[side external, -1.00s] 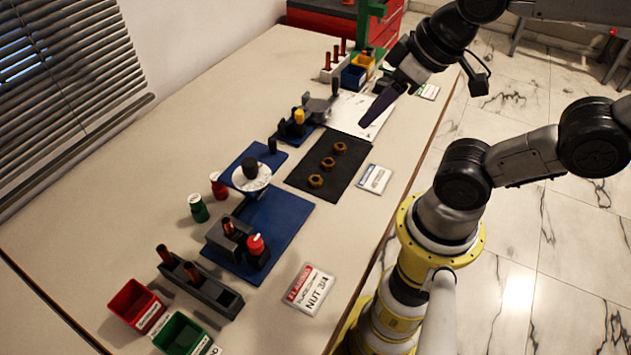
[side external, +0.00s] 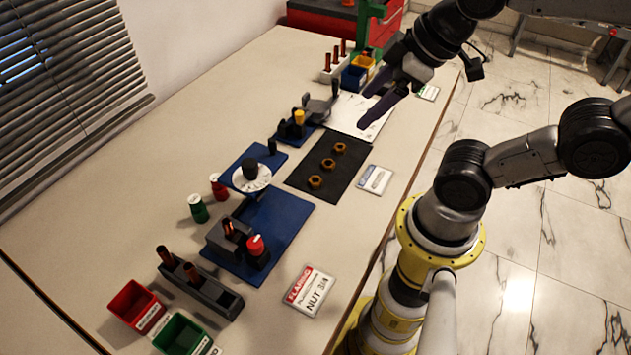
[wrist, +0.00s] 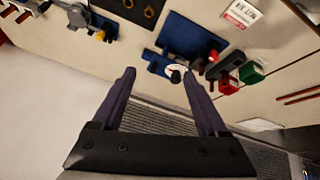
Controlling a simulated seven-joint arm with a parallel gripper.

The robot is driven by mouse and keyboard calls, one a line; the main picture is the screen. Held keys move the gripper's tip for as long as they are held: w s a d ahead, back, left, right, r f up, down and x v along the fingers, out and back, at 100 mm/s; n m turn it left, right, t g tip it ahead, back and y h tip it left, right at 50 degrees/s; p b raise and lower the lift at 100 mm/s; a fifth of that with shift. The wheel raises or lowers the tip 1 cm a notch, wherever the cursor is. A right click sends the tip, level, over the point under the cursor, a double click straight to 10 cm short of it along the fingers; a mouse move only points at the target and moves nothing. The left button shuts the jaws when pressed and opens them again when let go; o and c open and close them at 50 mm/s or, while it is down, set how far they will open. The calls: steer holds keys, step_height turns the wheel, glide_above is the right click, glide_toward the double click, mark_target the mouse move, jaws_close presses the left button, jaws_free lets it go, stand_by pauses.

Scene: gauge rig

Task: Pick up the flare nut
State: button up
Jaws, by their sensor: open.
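Three brass hex nuts lie in a row on a black mat (side external: 303,178): a far nut (side external: 340,148), a middle nut (side external: 328,163) and a near nut (side external: 315,181). Two nuts also show at the top edge of the wrist view, one at its middle top (wrist: 149,11). Which one is meant by the flare nut I cannot tell. My gripper (side external: 364,110) is open and empty, with dark purple fingers. It is above the white sheet, beyond the nuts and apart from them. In the wrist view my gripper (wrist: 158,74) points away from the nuts, toward the blinds side.
A blue gauge stand with a round white dial (side external: 252,178) and a grey fixture with a yellow knob (side external: 299,116) stand left of the mat. A red-topped button (side external: 256,245) sits on the near blue plate. A label card (side external: 374,179) lies right of the mat.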

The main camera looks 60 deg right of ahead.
steer(key=w+n, duration=0.5)
steer(key=n, duration=0.2)
steer(key=n+g, duration=0.6)
steer(key=n, duration=0.1)
glide_above(315, 176)
steer(key=s+a, duration=0.1)
step_height(315, 176, down, 17)
step_height(315, 176, down, 7)
steer(key=shift+s+a+r, duration=0.1)
steer(key=shift+s+a, duration=0.05)
steer(key=shift+w+a+f, duration=0.1)
steer(key=shift+w+f, duration=0.05)
steer(key=shift+f, duration=1.45)
steer(key=shift+w+f, duration=0.15)
steer(key=shift+f, duration=1.45)
jaws_close()
